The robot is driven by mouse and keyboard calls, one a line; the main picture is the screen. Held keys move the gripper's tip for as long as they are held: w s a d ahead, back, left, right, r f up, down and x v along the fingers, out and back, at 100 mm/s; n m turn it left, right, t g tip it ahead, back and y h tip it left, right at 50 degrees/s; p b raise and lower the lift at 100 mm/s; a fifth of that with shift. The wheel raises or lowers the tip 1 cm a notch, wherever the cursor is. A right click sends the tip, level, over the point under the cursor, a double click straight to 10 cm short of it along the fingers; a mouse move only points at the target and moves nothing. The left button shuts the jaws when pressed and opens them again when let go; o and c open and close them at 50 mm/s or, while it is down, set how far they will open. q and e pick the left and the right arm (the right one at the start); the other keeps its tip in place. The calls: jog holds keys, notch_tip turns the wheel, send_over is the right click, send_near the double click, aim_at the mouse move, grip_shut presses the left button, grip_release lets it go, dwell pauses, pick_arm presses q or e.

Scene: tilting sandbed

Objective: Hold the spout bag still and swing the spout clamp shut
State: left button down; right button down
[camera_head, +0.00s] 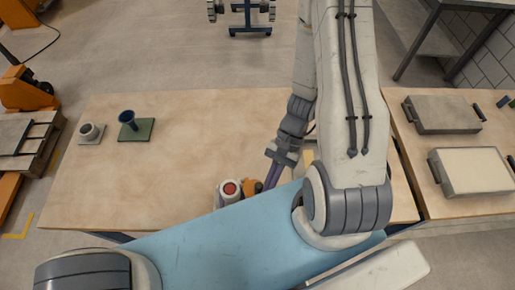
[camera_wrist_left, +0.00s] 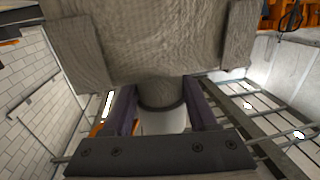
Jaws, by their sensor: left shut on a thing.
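The grey woven spout bag (camera_wrist_left: 150,40) fills the upper part of the left wrist view. Its round spout (camera_wrist_left: 160,92) comes down from it, with a dark band near its lower end. The purple fingers of my left gripper (camera_wrist_left: 160,112) stand on both sides of the spout, shut on it. I cannot make out the spout clamp.
The table's middle (camera_head: 170,170) is clear. Two shallow trays, one grey (camera_head: 443,114) and one pale-filled (camera_head: 474,172), lie on the right table.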

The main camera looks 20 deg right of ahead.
jog(key=shift+w, duration=0.15)
dwell(0.5)
jog(key=shift+w+a, duration=0.4)
jog(key=shift+w, duration=0.3)
jog(key=d+r, duration=0.7)
jog(key=d, duration=0.4)
jog(key=shift+s+r, duration=0.15)
